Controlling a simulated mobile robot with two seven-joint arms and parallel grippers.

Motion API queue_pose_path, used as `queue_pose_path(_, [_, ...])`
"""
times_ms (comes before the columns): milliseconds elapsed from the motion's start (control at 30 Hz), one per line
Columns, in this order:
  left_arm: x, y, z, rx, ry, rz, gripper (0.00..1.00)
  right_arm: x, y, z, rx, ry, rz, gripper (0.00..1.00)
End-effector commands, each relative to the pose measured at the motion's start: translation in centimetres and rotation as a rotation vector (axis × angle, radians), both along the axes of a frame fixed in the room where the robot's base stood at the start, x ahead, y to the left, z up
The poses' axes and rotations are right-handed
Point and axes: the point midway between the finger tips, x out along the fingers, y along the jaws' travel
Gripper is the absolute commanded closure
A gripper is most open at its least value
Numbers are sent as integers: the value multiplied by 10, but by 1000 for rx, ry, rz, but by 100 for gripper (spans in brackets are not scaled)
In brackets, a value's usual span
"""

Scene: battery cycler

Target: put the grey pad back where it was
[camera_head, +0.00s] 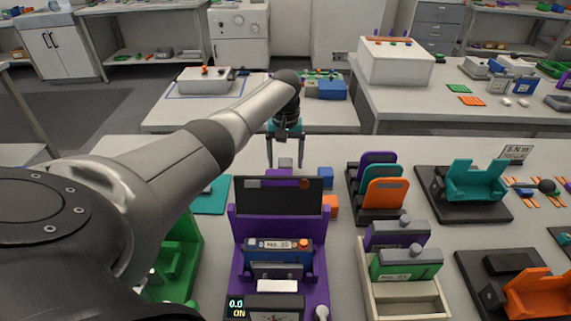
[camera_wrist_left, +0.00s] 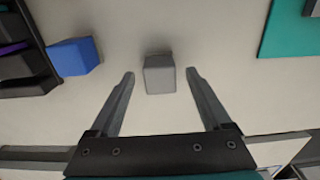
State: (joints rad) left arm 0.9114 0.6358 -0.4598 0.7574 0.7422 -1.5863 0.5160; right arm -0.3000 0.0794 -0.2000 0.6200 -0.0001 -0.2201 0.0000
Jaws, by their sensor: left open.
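The grey pad (camera_head: 285,164) is a small grey block on the light table, behind the dark panel of the purple device. In the left wrist view the grey pad (camera_wrist_left: 160,76) lies between the two fingertips, with a gap on each side. My left gripper (camera_head: 287,158) is open and points down at the pad; in the left wrist view its fingers (camera_wrist_left: 160,74) hold nothing. I cannot tell how far the tips are above the table. My right gripper is not in view.
A blue block (camera_head: 325,178) and an orange block (camera_head: 330,206) stand right of the pad. The purple device (camera_head: 236,225) with an upright dark panel (camera_head: 279,197) is in front. A teal mat (camera_head: 211,195) lies left, and a rack of coloured plates (camera_head: 385,193) stands right.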

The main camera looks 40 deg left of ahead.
Motion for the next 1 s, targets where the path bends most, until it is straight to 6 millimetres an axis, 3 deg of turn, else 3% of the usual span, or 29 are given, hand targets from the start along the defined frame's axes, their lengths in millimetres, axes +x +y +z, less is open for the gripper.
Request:
queue_pose_path(33, [1,0,16,1,-4,-1,18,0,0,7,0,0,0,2])
queue_pose_path(200, [1,1,53,1,-4,0,18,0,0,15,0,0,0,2])
queue_pose_path(400, [1,0,82,1,-2,-1,18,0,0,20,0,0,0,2])
queue_pose_path(867, [0,0,92,0,0,0,18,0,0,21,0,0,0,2])
queue_pose_path(1000, [0,0,100,0,0,0,18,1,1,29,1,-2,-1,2])
